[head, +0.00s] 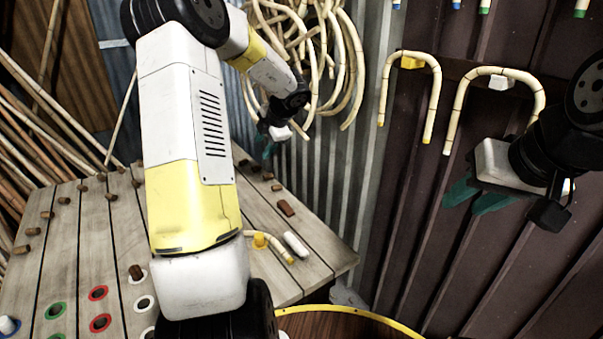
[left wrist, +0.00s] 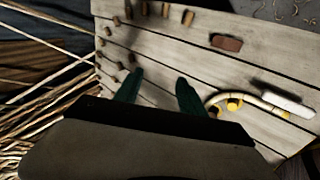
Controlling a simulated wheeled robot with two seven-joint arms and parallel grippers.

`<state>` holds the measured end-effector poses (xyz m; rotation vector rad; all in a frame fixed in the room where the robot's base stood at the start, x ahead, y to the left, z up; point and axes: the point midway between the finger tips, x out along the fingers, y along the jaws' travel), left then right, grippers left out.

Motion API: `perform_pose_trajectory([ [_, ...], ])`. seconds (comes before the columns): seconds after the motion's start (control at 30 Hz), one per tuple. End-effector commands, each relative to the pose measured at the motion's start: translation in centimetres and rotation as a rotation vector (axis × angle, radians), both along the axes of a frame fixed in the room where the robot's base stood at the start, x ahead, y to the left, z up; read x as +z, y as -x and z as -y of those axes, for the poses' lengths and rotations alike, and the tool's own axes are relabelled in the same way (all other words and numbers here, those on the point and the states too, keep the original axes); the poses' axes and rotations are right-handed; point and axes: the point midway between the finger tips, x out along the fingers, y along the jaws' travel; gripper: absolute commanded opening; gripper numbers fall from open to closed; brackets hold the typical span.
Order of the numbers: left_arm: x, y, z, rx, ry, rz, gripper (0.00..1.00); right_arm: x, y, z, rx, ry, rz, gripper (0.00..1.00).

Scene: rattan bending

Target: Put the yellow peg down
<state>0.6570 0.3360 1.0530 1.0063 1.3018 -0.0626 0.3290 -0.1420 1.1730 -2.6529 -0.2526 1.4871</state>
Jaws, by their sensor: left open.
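A small yellow peg (head: 260,240) is on the plank table, beside a short curved rattan piece (head: 280,249) with yellow ends. The peg also shows in the left wrist view (left wrist: 235,104), right of my fingers; whether it stands or lies is unclear.
A white cylinder (head: 295,244) lies near the rattan piece. A brown block (head: 286,208) and several small brown pegs lie around the table. Ringed holes are at the front left. Bent rattan canes (head: 409,61) and coils hang on the walls. My left arm hides the table's middle.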

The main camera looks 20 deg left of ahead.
Motion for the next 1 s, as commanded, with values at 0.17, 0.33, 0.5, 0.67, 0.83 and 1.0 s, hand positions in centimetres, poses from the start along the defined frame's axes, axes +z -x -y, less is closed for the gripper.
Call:
perform_pose_trajectory([
  [0.17, 14.8, -3.1, 6.9, -0.581, -0.279, 0.314, 0.47, 0.0, 0.0, 0.0, 0.0, 0.0, 0.0, 0.36],
  [0.33, 22.1, 2.6, 17.0, -1.163, -0.487, 0.393, 0.47, 0.0, 0.0, 0.0, 0.0, 0.0, 0.0, 0.36],
  [0.5, 21.0, 14.5, 23.1, -1.693, -0.638, 0.248, 0.47, 0.0, 0.0, 0.0, 0.0, 0.0, 0.0, 0.36],
  [0.67, 16.2, 25.3, 22.7, -2.033, -0.709, -0.015, 0.47, 0.0, 0.0, 0.0, 0.0, 0.0, 0.0, 0.36],
  [0.83, 12.8, 31.6, 20.1, -2.187, -0.727, -0.227, 0.47, 0.0, 0.0, 0.0, 0.0, 0.0, 0.0, 0.36],
  [1.0, 11.9, 33.0, 19.3, -2.219, -0.727, -0.289, 0.47, 0.0, 0.0, 0.0, 0.0, 0.0, 0.0, 0.36],
])
